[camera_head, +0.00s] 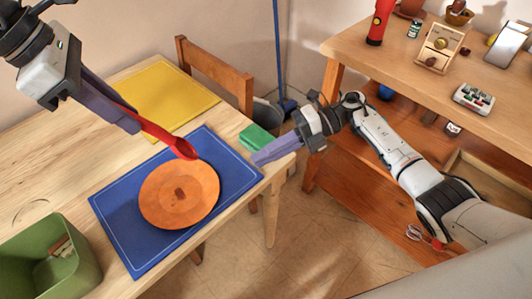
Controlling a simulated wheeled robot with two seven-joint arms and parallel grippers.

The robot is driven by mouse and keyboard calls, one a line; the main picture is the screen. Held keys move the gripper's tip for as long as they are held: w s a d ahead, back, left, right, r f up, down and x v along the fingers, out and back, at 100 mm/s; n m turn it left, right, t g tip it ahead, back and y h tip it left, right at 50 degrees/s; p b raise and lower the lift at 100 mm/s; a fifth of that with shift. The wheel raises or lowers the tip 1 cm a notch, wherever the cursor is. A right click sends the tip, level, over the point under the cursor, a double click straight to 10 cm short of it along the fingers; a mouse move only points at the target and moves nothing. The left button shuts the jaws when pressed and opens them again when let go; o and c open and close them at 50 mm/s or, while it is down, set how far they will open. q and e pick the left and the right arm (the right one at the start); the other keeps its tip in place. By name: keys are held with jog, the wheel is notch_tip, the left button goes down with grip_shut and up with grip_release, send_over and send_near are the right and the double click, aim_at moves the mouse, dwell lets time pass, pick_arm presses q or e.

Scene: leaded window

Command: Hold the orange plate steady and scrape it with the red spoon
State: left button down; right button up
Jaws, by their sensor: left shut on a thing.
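The orange plate (158,203) lies flat on a blue mat (118,220) near the table's right end. A small brown patch (180,193) marks the plate's middle. My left gripper (128,118) is shut on the red spoon (170,140). The spoon points right and down, its bowl near the plate's far edge; whether it touches the plate cannot be told. My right gripper (262,157) is off the mat's right side, by the table corner, apart from the plate.
A green block (256,136) sits at the table's right corner beside my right gripper. A yellow mat (165,95) lies behind, and a green bin (85,270) stands front left. A wooden chair (215,70) backs the table. A shelf unit (345,48) with small items stands at right.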

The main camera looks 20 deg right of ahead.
aim_at(218, 182)
jog(key=x, duration=1.1)
jog(key=shift+a+f, duration=0.15)
jog(key=shift+a, duration=0.2)
grip_shut()
dwell(0.9)
pick_arm(q)
jog(key=s+a+r+g+h, duration=0.1)
jog(key=a, duration=0.4)
pick_arm(e)
jog(key=shift+s, duration=0.1)
pick_arm(q)
jog(key=shift+f, duration=2.2)
jog(key=shift+f, duration=0.1)
jog(key=shift+f, duration=0.15)
